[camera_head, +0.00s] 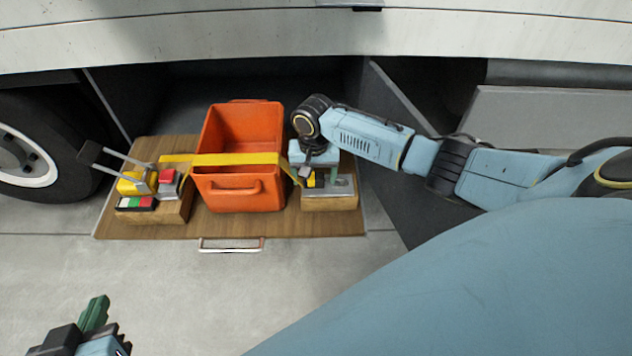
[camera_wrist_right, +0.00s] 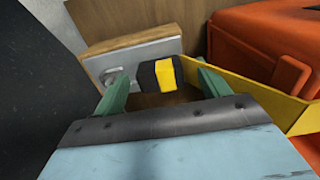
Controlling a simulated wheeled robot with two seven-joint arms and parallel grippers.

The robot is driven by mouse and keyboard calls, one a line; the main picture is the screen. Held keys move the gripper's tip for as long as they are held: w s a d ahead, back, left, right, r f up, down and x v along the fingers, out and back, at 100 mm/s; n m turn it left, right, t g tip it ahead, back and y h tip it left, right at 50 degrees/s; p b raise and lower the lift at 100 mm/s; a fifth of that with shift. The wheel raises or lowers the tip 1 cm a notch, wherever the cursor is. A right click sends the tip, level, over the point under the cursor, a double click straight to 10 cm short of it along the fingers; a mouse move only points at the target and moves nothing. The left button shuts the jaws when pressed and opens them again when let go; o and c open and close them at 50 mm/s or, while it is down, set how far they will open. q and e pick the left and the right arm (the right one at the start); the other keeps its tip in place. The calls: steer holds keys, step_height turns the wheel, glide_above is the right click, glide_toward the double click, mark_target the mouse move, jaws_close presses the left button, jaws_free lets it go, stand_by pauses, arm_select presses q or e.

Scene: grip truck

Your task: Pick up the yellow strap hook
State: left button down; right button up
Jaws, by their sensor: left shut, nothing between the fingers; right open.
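The yellow strap (camera_head: 237,159) lies across the orange crate, and its right end slopes down beside my right gripper (camera_head: 312,166). In the right wrist view the strap (camera_wrist_right: 262,98) runs along the right, outside the fingers. A black and yellow piece (camera_wrist_right: 165,75), which looks like the strap hook, lies between the spread green fingers of my right gripper (camera_wrist_right: 161,88). The fingers do not visibly grip it. This piece shows partly in the head view (camera_head: 311,181), below the gripper. My left gripper (camera_head: 94,316) is shut and empty at the bottom left, far from the strap.
The orange crate (camera_head: 238,194) stands on a wooden board (camera_head: 270,225) between two wooden blocks. The right block (camera_wrist_right: 100,43) has a grey metal plate. The left block (camera_head: 167,211) carries coloured buttons and two levers. A dark panel rises right of the board, below the truck's side.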

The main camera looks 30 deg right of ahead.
arm_select(q)
steer(key=shift+w+d+r+t, duration=0.2)
steer(key=shift+r+t, duration=0.1)
steer(key=shift+r, duration=0.1)
arm_select(e)
steer(key=shift+f, duration=0.15)
arm_select(q)
steer(key=shift+a, duration=0.1)
arm_select(e)
steer(key=c, duration=1.1)
arm_select(q)
steer(key=shift+f, duration=0.1)
